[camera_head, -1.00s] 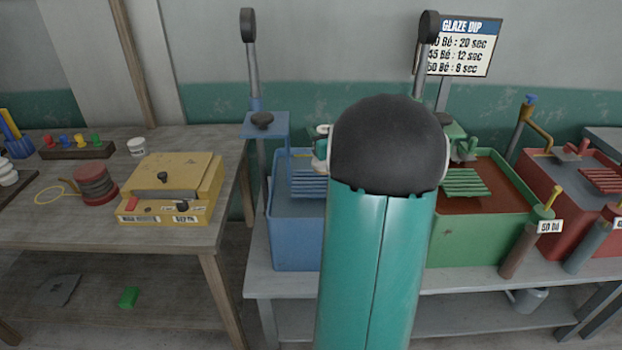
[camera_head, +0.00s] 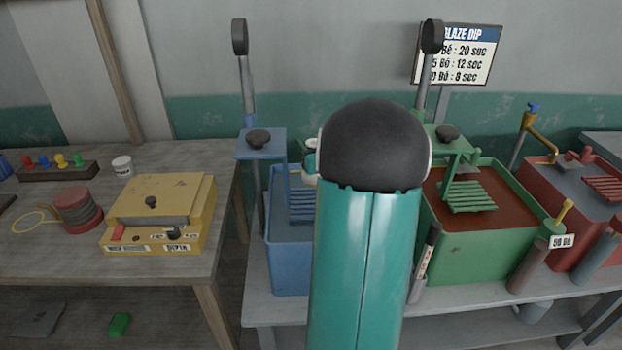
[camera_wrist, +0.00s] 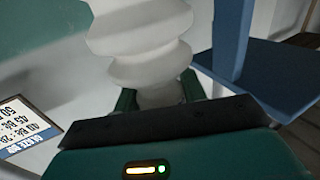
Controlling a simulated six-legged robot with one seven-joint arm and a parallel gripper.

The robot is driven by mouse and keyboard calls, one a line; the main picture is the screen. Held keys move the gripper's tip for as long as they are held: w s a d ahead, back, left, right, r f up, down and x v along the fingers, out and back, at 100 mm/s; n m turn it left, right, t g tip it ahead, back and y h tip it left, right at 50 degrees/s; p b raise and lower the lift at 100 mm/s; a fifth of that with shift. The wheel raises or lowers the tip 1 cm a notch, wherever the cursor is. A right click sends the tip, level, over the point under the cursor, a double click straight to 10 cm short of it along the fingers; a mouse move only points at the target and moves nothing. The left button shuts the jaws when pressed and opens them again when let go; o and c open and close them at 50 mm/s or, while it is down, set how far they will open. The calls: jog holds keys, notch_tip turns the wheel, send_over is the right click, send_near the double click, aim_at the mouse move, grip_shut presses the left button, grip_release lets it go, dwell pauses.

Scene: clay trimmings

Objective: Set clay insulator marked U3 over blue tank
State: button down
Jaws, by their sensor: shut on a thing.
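In the wrist view a pale, ribbed clay insulator (camera_wrist: 138,45) fills the upper middle. My gripper (camera_wrist: 160,98) is shut on its narrow lower part, with a green finger on each side. No U3 mark shows on the visible side. The blue tank (camera_head: 287,250) stands on the grey bench in the head view, with a blue slatted rack (camera_head: 302,205) at its top. My arm covers the tank's right part and hides most of the gripper. A small pale piece of the insulator or gripper shows left of my arm, near the blue stand.
A blue stand with a plate and black knob (camera_head: 258,137) rises at the tank's back left; its blue part (camera_wrist: 265,50) is close right of the insulator. A green tank (camera_head: 480,245) and red tank (camera_head: 570,230) stand right. A yellow box (camera_head: 160,210) sits on the wooden table.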

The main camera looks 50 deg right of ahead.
notch_tip(320, 180, down, 4)
jog(key=shift+r, duration=0.2)
jog(key=shift+s+f, duration=0.2)
jog(key=shift+f, duration=0.1)
jog(key=shift+w+f, duration=0.1)
jog(key=shift+f, duration=1.35)
jog(key=shift+f, duration=0.15)
jog(key=c, duration=0.8)
grip_release()
jog(key=shift+f, duration=0.1)
jog(key=shift+r, duration=0.2)
jog(key=v, duration=1.2)
